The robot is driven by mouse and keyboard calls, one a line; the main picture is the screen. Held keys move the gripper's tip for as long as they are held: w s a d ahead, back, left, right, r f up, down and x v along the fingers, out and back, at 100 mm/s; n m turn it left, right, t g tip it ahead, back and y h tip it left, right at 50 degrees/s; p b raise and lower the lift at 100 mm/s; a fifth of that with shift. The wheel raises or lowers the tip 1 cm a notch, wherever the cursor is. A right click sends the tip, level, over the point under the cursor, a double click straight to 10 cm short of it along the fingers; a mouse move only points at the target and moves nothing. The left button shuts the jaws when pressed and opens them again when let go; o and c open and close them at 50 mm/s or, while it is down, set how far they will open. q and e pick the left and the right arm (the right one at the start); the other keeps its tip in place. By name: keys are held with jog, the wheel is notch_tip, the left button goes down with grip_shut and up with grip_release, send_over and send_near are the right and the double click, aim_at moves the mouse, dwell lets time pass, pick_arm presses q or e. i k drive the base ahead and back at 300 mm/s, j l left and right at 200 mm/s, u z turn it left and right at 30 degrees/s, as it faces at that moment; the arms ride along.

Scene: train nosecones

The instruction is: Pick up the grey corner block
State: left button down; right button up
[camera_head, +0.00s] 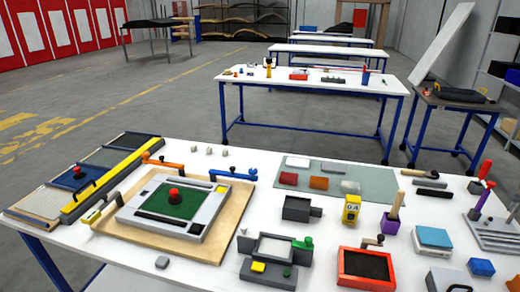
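A small grey block (162,262) with rounded edges lies alone on the white table near its front edge, left of centre. A light grey block (350,187) lies at the right of a row of coloured blocks on a grey-green mat (378,183). I cannot tell for sure which of these is the grey corner block. Neither of my grippers shows in the head view, so their state is hidden.
A grey frame with a green panel and red knob (173,195) sits on a wooden board (120,232). A dark box (300,208), a yellow gauge (351,209) and a red-rimmed tray (366,268) stand to the right. The table front between board and edge is mostly clear.

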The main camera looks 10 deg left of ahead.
aim_at(161, 262)
jog(key=u, duration=1.15)
